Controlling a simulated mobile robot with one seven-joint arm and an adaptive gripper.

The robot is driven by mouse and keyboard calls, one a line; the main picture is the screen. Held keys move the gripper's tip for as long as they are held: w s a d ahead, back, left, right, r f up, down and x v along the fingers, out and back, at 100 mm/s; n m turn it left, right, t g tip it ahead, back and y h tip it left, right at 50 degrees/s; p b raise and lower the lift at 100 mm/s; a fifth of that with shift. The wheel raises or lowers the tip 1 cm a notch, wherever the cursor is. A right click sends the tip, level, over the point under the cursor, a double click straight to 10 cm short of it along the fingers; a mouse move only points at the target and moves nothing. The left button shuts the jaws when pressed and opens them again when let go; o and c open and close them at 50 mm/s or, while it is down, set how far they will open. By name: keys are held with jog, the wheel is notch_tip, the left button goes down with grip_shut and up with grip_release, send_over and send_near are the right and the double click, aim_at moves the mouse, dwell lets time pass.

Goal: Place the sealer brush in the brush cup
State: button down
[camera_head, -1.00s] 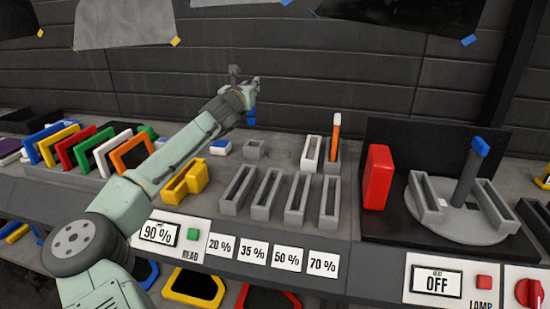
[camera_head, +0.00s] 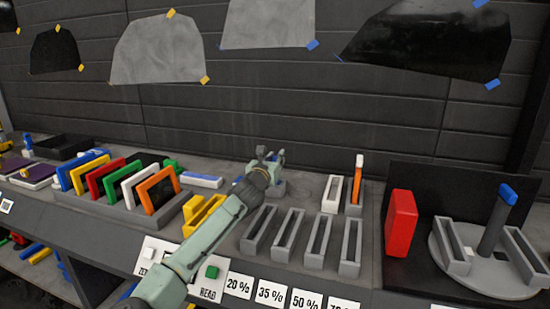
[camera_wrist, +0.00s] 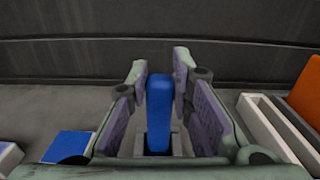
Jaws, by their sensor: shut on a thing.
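The sealer brush (camera_wrist: 159,105) is a blue upright bar between my gripper's fingers in the wrist view. My gripper (camera_head: 272,157) is shut on it, at the back of the bench in the head view. The brush cup (camera_head: 279,188) is a small grey square holder, mostly hidden behind and below my gripper. In the wrist view, grey parts of the cup (camera_wrist: 174,146) show around the brush's lower end. The brush's tip is hidden, so I cannot tell how deep it sits in the cup.
A white slot holder (camera_head: 331,193) and an orange tool (camera_head: 358,166) stand right of my gripper. Grey slot holders (camera_head: 288,235) and a yellow holder (camera_head: 205,215) are in front. A blue-and-white block (camera_head: 202,180) lies left. A dark wall (camera_head: 220,120) rises behind.

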jog(key=shift+f, duration=0.15)
jog(key=c, duration=1.4)
grip_release()
jog(key=shift+c, duration=0.2)
